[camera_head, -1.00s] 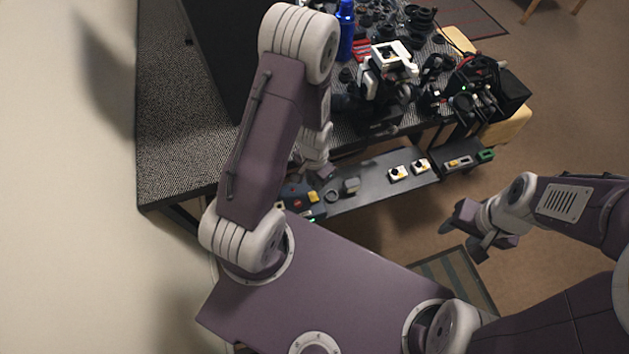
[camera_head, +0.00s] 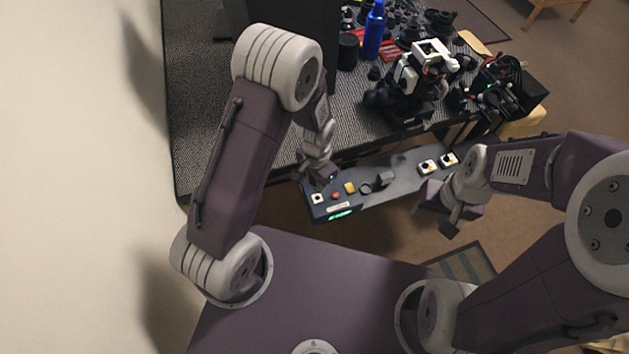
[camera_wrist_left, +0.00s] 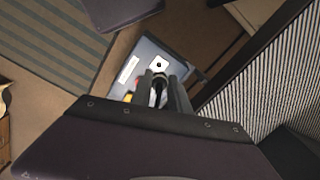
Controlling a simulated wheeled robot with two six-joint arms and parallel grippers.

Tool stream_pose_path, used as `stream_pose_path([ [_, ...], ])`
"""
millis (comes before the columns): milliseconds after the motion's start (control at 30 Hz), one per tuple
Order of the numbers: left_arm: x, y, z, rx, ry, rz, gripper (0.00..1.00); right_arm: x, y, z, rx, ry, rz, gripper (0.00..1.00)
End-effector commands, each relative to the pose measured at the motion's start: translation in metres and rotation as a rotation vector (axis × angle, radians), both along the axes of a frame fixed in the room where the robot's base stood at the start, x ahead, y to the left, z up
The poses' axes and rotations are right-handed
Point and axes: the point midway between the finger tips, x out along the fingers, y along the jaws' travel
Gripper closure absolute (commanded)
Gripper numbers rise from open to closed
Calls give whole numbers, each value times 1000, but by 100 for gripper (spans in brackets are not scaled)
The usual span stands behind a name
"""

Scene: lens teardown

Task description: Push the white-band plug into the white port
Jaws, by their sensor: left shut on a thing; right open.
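My left gripper (camera_head: 322,178) is shut on a dark plug (camera_wrist_left: 158,92), held between its fingers in the left wrist view. The plug is mostly hidden and I cannot make out a white band. The white port (camera_head: 317,198), a white square with a dark hole, is at the left end of the low grey panel. It also shows in the left wrist view (camera_wrist_left: 159,63), just beyond the fingertips. The plug looks apart from it, but the gap is hard to judge.
The panel (camera_head: 405,182) also carries a red button (camera_head: 336,195), a yellow square (camera_head: 350,188), a dark ring (camera_head: 365,187), a grey block (camera_head: 385,178) and two white-and-yellow squares. A table (camera_head: 240,140) crowded with camera gear and a blue bottle (camera_head: 374,30) stands behind.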

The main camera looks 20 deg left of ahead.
Motion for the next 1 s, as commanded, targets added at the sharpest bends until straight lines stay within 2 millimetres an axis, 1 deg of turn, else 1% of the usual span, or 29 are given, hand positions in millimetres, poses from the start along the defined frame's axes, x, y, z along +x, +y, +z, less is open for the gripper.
stream_pose_path([
  [167,0,0,-11,1,1,0,100,0,0,-10,0,0,0,51],
  [600,0,0,-53,0,0,1,100,0,0,-50,0,0,0,51],
  [733,0,0,-58,0,0,1,100,0,0,-54,0,0,0,51],
  [1000,0,0,-57,0,0,0,100,0,0,-53,0,0,0,51],
])
